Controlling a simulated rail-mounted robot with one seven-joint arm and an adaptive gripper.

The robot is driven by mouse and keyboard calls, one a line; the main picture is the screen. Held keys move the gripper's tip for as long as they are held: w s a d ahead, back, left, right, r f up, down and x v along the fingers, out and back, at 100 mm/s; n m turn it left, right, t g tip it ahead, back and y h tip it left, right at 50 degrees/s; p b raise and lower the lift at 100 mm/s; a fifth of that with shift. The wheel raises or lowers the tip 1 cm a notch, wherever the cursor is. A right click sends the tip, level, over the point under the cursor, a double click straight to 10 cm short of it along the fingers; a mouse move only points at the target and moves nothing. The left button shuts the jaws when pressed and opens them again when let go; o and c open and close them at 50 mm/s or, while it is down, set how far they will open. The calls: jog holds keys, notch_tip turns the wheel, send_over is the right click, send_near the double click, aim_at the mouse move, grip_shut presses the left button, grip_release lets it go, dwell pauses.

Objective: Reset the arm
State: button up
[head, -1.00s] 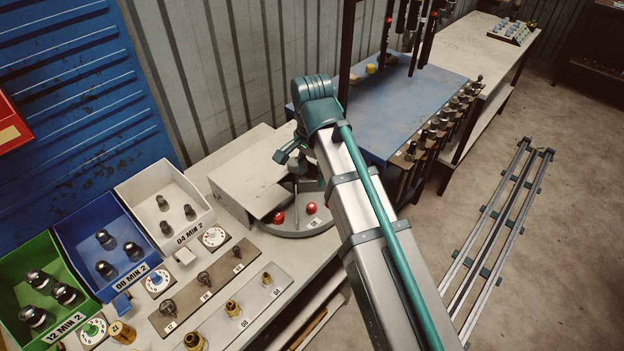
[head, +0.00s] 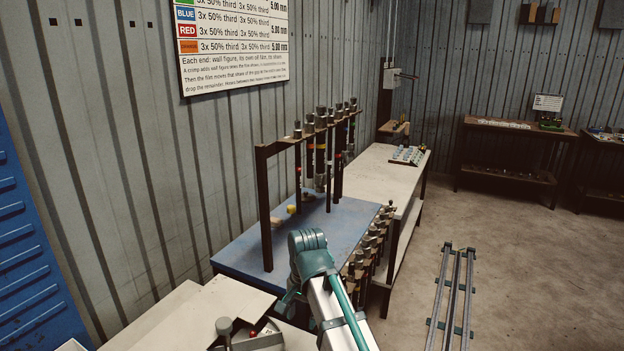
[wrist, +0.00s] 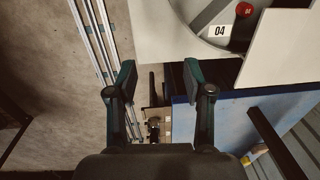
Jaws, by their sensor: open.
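My arm (head: 336,312) rises from the bottom of the head view, with its teal elbow in front of the blue table. My gripper shows in the wrist view (wrist: 160,84), its two dark green fingers spread apart with nothing between them. Below the fingers I see the floor and the edge of the blue table (wrist: 238,108). In the head view the gripper is mostly hidden behind the arm; only a teal bit shows at the elbow's left.
The blue table (head: 250,253) carries a rack of hanging hoses (head: 320,150). A row of fittings (head: 372,240) lines its right edge. A pale bench (head: 375,178) stands behind. Floor rails (head: 455,290) lie at right. The grey crimper station, marked 04 (wrist: 219,31), is near the gripper.

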jog(key=d+f, duration=1)
jog(key=d, duration=0.1)
jog(key=s+d+f+n+g, duration=0.15)
jog(key=s+f, duration=0.25)
jog(key=f, duration=0.5)
jog(key=s+d+f+n+g, duration=0.15)
jog(key=s+f, duration=0.35)
jog(key=f, duration=0.5)
jog(key=s+d+f+n+g, duration=0.1)
jog(key=s+d+f, duration=0.1)
jog(key=s+f, duration=0.4)
jog(key=s+d+f+g, duration=0.1)
jog(key=s+f, duration=0.6)
jog(key=s, duration=0.7)
jog(key=s+d+f+n+g+h, duration=0.1)
jog(key=s+d+f+g, duration=0.1)
jog(key=s+f, duration=0.4)
jog(key=s, duration=0.4)
jog(key=shift+s+d+f+n, duration=0.25)
jog(key=shift+d+f+n, duration=0.05)
jog(key=shift+d+f, duration=0.1)
jog(key=shift+o, duration=0.4)
